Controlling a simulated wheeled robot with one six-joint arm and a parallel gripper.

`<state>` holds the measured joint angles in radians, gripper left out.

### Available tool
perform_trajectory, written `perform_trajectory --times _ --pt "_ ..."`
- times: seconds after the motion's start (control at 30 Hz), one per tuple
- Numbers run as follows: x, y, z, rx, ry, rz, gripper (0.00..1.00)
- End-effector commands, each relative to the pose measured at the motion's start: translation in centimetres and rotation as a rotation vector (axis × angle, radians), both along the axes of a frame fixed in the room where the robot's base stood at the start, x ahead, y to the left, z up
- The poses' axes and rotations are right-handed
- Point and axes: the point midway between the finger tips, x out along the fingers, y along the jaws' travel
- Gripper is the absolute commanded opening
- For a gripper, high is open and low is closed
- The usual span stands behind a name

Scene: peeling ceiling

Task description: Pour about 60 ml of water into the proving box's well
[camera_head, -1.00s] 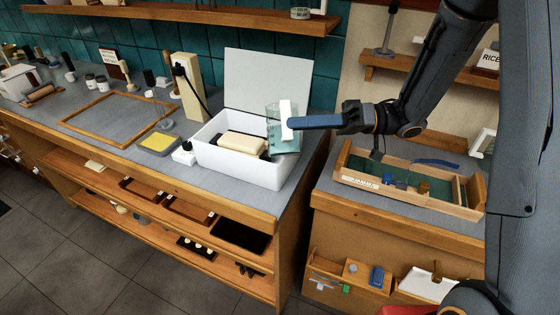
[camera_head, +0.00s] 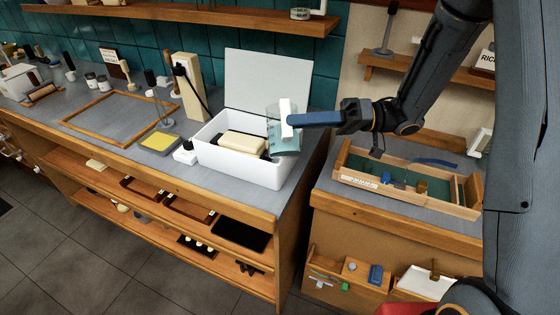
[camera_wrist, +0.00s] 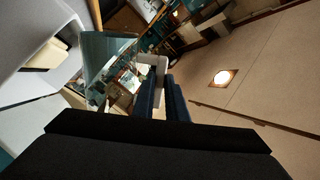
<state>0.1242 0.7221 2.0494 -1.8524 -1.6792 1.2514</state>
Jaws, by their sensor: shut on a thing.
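The proving box (camera_head: 240,168) is an open white box on the counter with its lid (camera_head: 268,82) raised behind it. A pale block (camera_head: 242,142) lies on something dark inside. A clear jug (camera_head: 274,114) with a white handle and bluish water low in it is over the box's right end. My gripper (camera_head: 292,119) is shut on the jug's handle from the right. The wrist view shows the jug (camera_wrist: 105,50), the handle (camera_wrist: 152,70) between my blue fingers, and the box's edge at left. The well and any falling water cannot be made out.
A small white bottle (camera_head: 186,153) and a yellow-topped pad (camera_head: 158,144) stand left of the box. A tall wooden block (camera_head: 187,88) with a dark cord is behind it. A wooden tray (camera_head: 400,190) with small items sits on the right counter, across a gap.

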Motion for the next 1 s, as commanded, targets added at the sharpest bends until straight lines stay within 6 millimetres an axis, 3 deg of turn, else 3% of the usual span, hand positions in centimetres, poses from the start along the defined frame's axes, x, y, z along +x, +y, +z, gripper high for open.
perform_trajectory --times 1.0 --pt "0.65 0.12 0.26 -0.016 0.098 0.000 0.00"
